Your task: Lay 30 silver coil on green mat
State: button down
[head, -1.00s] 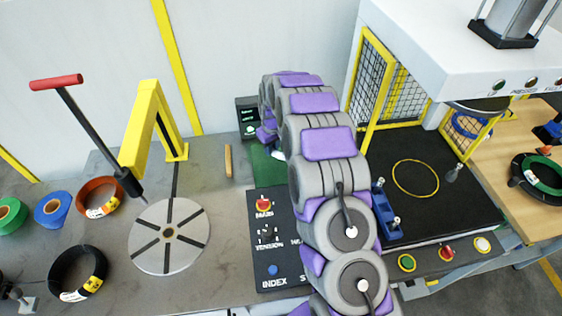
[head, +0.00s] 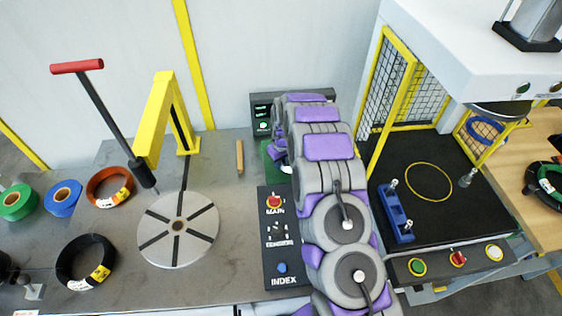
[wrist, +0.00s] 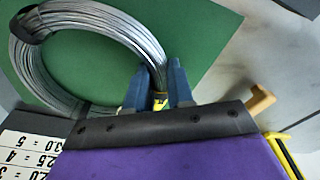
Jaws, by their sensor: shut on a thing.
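The silver coil (wrist: 72,18) is a ring of bright wire with a dark band, seen in the wrist view. My gripper (wrist: 160,92) has its blue fingers shut on the coil's lower right side, with a bit of yellow between them. The coil lies over the green mat (wrist: 215,25); I cannot tell whether it touches it. In the head view my arm hides most of the mat (head: 268,160), the gripper and the coil.
A card with printed numbers (wrist: 25,155) is beside the mat. A wooden stick (head: 240,157) and a round slotted plate (head: 205,240) are left of my arm. Black, orange, blue and green coils lie further left. A caged press (head: 440,205) stands right.

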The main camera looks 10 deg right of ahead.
jog(key=c, duration=1.2)
grip_release()
jog(key=shift+a, duration=0.1)
jog(key=shift+o, duration=1.1)
jog(key=shift+d, duration=0.5)
jog(key=shift+a+r, duration=0.15)
jog(key=shift+r, duration=0.5)
jog(key=s+r+p, duration=0.1)
jog(key=s+r, duration=0.2)
jog(key=r, duration=0.3)
jog(key=s+r+m, duration=0.1)
jog(key=s+r, duration=0.2)
jog(key=r, duration=0.4)
jog(key=s+r+p, duration=0.1)
jog(key=s+r, duration=0.3)
jog(key=r, duration=0.2)
jog(key=s+d+r+m+g, duration=0.1)
jog(key=s+r, duration=0.3)
jog(key=s, duration=0.3)
jog(key=s+d+r, duration=0.2)
jog(key=s+r, duration=0.2)
jog(key=s, duration=0.3)
jog(key=s+d+r+m+g, duration=0.1)
jog(key=s+m, duration=0.1)
jog(key=s, duration=1.1)
jog(key=s+d+r+m+g, duration=0.1)
jog(key=s, duration=1.2)
jog(key=shift+s+d+r+m+h, duration=0.2)
jog(key=shift+d+m+h, duration=0.1)
jog(key=shift+m, duration=0.1)
